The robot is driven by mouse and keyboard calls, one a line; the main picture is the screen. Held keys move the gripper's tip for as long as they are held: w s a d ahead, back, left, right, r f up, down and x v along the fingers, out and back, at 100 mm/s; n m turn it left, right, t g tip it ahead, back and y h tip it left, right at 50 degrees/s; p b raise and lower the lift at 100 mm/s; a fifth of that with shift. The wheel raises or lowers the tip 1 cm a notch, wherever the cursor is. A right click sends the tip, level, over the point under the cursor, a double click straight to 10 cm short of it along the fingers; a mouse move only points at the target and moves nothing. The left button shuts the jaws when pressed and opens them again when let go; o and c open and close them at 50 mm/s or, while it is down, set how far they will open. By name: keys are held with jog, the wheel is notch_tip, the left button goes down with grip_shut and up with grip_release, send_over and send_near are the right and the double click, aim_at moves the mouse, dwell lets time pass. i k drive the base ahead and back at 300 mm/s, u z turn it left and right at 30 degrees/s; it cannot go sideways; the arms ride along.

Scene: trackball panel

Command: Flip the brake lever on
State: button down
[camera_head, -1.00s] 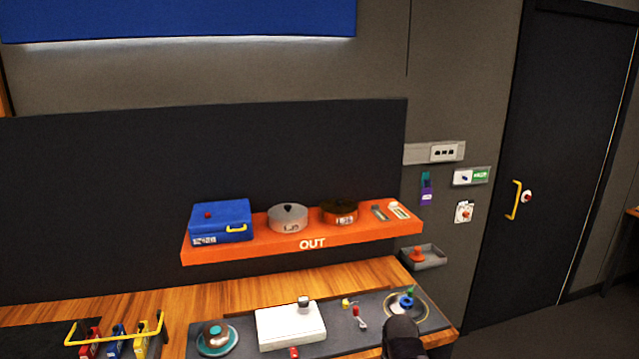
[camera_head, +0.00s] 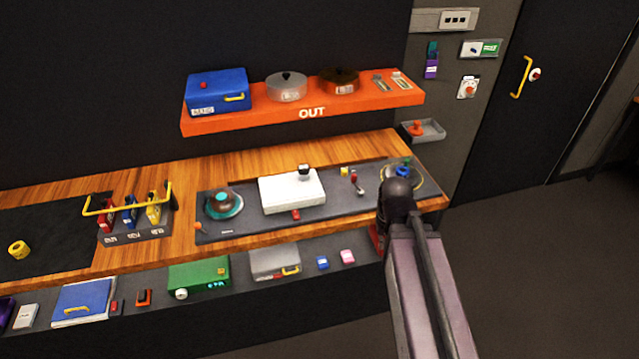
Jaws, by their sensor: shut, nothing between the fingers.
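A small lever with a red tip and pale metal shaft (camera_head: 355,182) stands on the dark trackball panel (camera_head: 255,226), right of the white box. I take it for the brake lever, but its label and exact setting are too small to read. My arm reaches up from the lower right, and its dark rounded joint covers the panel's right end. My gripper's fingers do not show; they are out of sight behind or beyond the arm.
A white box (camera_head: 291,191), a teal round device (camera_head: 223,205), a yellow knob (camera_head: 344,171) and a blue knob (camera_head: 402,171) share the panel. An orange shelf (camera_head: 240,121) hangs above. A green box (camera_head: 199,274) and several small items sit below the worktop. The floor at right is clear.

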aim_at(197, 226)
jog(key=u, duration=4.05)
jog(key=i, duration=0.05)
jog(key=z, duration=2.75)
